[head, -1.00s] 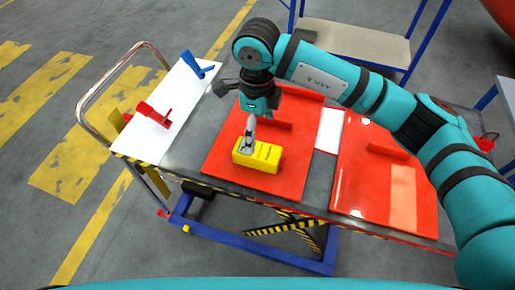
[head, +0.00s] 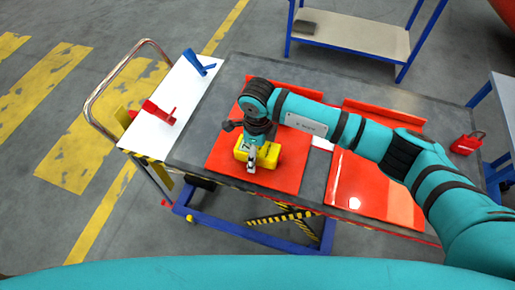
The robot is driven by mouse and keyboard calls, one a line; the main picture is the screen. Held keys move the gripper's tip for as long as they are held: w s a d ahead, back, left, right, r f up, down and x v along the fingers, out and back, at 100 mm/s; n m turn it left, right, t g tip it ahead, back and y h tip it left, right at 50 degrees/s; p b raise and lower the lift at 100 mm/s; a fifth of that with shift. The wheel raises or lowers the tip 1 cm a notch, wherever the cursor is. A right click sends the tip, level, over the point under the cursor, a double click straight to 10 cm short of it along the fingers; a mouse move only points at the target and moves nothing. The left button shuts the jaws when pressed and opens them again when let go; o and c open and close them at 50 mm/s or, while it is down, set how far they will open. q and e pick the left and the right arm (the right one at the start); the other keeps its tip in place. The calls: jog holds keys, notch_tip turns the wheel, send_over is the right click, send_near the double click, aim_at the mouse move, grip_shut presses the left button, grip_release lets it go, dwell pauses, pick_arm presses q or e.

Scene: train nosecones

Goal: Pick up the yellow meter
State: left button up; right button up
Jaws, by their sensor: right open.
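The yellow meter (head: 268,157) lies on the left red panel (head: 290,178) on the cart. My right gripper (head: 251,166) is open and reaches down over the meter's left part and front edge. The gripper and wrist hide part of the meter. I cannot tell whether the fingers touch it. My left gripper is not in view.
The cart's grey top (head: 315,190) also holds a second red panel (head: 375,185) on the right. A white board (head: 180,95) with a blue bracket (head: 197,64) and a red bracket (head: 158,113) is at the left. A red can (head: 466,144) stands at the right. A blue-framed shelf (head: 350,35) is behind.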

jog(key=shift+c, duration=0.3)
jog(key=shift+w+r, duration=0.1)
jog(key=c, duration=1.7)
